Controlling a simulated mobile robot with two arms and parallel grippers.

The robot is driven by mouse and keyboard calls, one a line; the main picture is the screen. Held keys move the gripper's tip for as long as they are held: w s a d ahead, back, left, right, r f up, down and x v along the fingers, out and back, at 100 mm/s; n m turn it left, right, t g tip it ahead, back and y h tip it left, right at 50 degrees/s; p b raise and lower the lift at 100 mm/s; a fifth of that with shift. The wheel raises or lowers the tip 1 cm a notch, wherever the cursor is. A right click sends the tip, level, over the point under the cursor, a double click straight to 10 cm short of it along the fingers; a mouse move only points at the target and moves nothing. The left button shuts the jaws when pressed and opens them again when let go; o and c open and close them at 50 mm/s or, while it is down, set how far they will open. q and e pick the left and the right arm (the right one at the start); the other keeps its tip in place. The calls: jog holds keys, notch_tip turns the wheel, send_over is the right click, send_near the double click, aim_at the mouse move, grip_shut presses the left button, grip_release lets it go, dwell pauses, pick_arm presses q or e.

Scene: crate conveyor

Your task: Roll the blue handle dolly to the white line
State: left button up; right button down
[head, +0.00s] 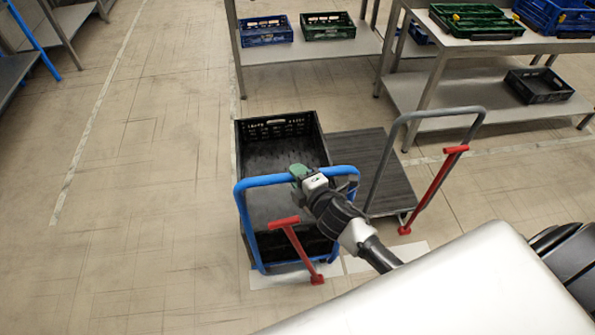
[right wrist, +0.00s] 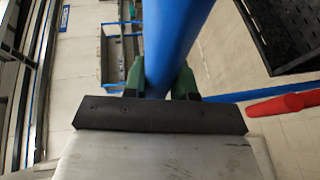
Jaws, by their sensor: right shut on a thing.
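The blue handle dolly (head: 243,222) stands in the middle of the head view with a black crate (head: 238,143) on it. My right gripper (head: 300,173) is shut on the top bar of its blue handle, which also shows between the green fingers in the right wrist view (right wrist: 172,45). A red lever (head: 298,249) sits at the handle's near side. A long white line (head: 98,103) runs along the floor to the left, apart from the dolly. White floor patches (head: 290,279) lie at the dolly's near end. My left gripper is not in view.
A grey handle dolly (head: 372,165) with an empty dark deck stands close on the right, with its own red lever (head: 436,188). Grey shelves with blue and green crates (head: 328,26) stand at the back. The floor on the left is clear.

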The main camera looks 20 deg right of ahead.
jog(key=shift+s, duration=0.25)
jog(key=c, duration=0.9)
grip_release()
jog(key=b+v, duration=0.1)
jog(key=v, duration=0.9)
jog(key=shift+s, duration=0.4)
jog(key=shift+r, duration=0.1)
